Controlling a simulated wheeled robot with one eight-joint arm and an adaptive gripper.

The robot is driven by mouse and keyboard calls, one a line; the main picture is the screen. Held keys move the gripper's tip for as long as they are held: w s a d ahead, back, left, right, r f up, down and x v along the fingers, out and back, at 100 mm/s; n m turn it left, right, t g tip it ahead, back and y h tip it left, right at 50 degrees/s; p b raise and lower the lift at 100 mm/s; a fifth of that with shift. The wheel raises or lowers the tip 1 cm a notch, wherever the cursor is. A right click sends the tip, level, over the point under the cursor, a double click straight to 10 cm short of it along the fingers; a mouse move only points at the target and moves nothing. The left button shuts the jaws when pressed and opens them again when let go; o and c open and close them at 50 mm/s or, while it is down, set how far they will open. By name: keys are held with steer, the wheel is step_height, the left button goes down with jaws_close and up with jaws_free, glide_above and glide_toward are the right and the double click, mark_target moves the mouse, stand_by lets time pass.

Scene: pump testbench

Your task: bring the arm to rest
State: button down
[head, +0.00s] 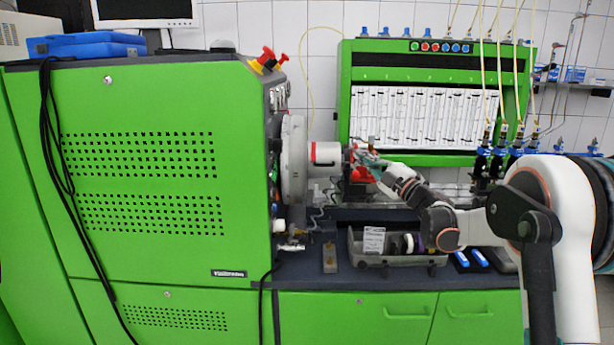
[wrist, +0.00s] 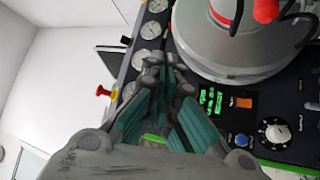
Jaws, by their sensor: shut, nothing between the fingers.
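My arm (head: 465,222) reaches in from the right of the head view, out over the bench's worktop. My gripper (head: 362,156) is at its far left end, close to the red and dark fitting beside the white drum. The fingers look small there and partly blend with the parts behind. In the wrist view my gripper (wrist: 160,66) shows teal finger pads that converge at the tips. It is shut and holds nothing. A large pale round housing (wrist: 245,40) lies just right of the fingers; I cannot tell whether they touch it.
The green bench cabinet (head: 150,150) fills the left, with a round flange (head: 293,160) and white drum (head: 325,154) on its side. A grey tray (head: 400,258) with small parts sits on the worktop below my arm. A green gauge panel (head: 425,160) stands behind.

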steer(key=s+d+r+m+t+h, duration=0.4)
steer(key=s+d+r+m+h, duration=0.1)
steer(key=r+m+h, duration=0.35)
steer(key=s+d+m+g+h, duration=0.2)
steer(key=s+d+m+h, duration=0.1)
steer(key=s+m+h, duration=0.6)
steer(key=s+a+f+m+g+y, duration=0.1)
steer(key=s+f+g, duration=0.3)
steer(key=s+f, duration=0.4)
steer(key=s+a+f+m+g+y, duration=0.1)
steer(key=s+a+f+m+g, duration=0.1)
steer(key=s+f, duration=0.7)
steer(key=s+a+f+m+g+y, duration=0.1)
steer(key=s+f+g, duration=0.4)
steer(key=s, duration=1.6)
step_height(320, 180, down, 4)
steer(key=shift+a+f+m+g, duration=0.25)
steer(key=shift+a+m+g, duration=0.05)
steer(key=shift+a+m, duration=0.4)
